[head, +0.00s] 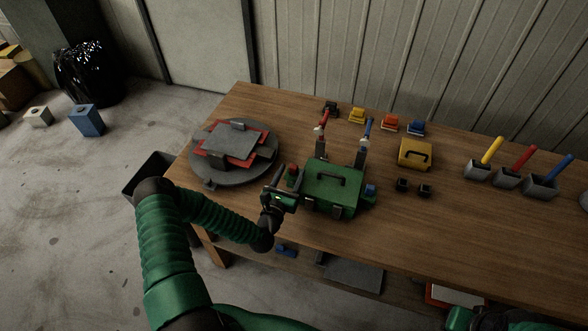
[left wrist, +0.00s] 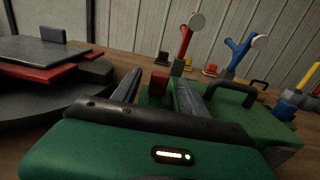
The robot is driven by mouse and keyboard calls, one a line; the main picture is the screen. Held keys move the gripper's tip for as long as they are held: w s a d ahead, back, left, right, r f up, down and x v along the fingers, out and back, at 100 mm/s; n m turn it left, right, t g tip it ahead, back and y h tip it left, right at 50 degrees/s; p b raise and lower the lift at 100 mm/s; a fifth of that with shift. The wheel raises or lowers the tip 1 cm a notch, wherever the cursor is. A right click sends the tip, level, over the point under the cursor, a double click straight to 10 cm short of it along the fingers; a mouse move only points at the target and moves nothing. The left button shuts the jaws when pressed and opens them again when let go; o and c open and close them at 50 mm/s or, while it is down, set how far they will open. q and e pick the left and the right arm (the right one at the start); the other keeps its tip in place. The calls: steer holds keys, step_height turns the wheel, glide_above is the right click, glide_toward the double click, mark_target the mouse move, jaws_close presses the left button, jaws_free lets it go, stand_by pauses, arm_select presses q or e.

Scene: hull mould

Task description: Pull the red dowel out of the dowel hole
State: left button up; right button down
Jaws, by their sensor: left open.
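The green mould (head: 332,186) with a dark handle sits on the wooden table; it also fills the right of the left wrist view (left wrist: 232,118). A short red dowel (head: 293,169) stands upright at its left end, and in the left wrist view the red dowel (left wrist: 159,82) shows between the finger lines. The dowel hole is hidden. My left gripper (head: 283,184) is open beside the mould's left end; its fingers (left wrist: 158,88) point toward the dowel on either side. I cannot tell whether they touch it.
A red-handled clamp (head: 322,124) and a blue-handled clamp (head: 366,131) rise behind the mould. A round grey stand (head: 207,177) with stacked plates is to the left. A yellow box (head: 415,153) and grey holders with coloured rods (head: 508,177) lie right. The front right tabletop is clear.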

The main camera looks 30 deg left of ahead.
mark_target(292, 169)
arm_select(q)
steer(key=w, duration=0.2)
steer(key=shift+w+a+r, duration=0.3)
steer(key=shift+a+r, duration=0.05)
steer(key=shift+w+f, duration=0.15)
steer(key=shift+w, duration=0.1)
steer(key=shift+a, duration=0.1)
jaws_close()
